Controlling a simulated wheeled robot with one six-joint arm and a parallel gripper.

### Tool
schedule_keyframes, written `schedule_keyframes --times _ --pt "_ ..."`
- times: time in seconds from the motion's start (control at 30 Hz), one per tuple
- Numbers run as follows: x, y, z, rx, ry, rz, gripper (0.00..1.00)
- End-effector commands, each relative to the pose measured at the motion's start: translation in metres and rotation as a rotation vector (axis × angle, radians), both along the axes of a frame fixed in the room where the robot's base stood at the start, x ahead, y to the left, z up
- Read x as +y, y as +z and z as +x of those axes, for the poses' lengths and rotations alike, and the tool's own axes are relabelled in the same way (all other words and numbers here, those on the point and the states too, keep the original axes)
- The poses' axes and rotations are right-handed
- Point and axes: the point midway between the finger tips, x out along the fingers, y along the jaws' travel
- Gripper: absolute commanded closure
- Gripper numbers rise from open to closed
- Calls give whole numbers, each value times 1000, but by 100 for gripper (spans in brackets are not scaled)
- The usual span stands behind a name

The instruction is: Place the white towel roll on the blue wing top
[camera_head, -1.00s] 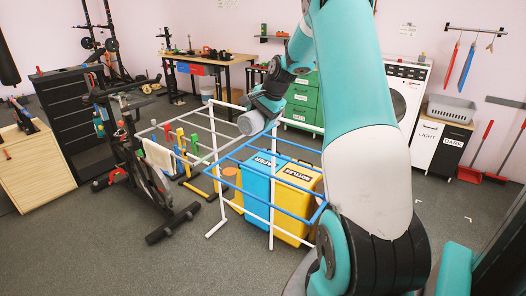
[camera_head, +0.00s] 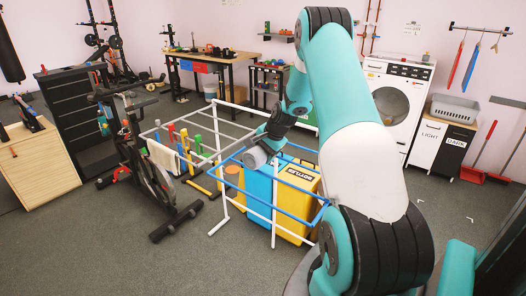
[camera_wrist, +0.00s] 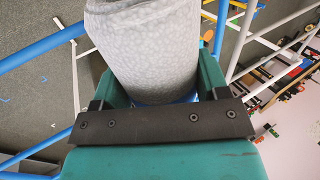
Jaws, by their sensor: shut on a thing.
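My gripper (camera_wrist: 155,88) is shut on the white towel roll (camera_wrist: 155,45), a pale, textured cylinder between its teal jaws. In the head view the roll (camera_head: 255,157) shows at the arm's end, at the upper left of the blue wing top (camera_head: 290,212). That wing is a frame of blue rails on the right side of a drying rack. Blue rails also show beside the roll in the wrist view (camera_wrist: 40,47). I cannot tell whether the roll touches the rails.
The rack's white legs (camera_head: 226,208) stand on grey floor. A blue bin (camera_head: 256,190) and a yellow bin (camera_head: 300,180) stand under the blue wing. The left wing carries a pale cloth (camera_head: 163,157). An exercise bike (camera_head: 145,165) is left of it. The front floor is clear.

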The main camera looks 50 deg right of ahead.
Motion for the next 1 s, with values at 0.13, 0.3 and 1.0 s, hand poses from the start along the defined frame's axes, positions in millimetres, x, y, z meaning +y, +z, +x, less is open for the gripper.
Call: schedule_keyframes --times 0.13,0.3,1.0 --pt "0 -1 0 0 0 0 14" --pt "0 -1 0 0 0 0 7" --pt "-4 87 -44 -3 -2 -3 7"
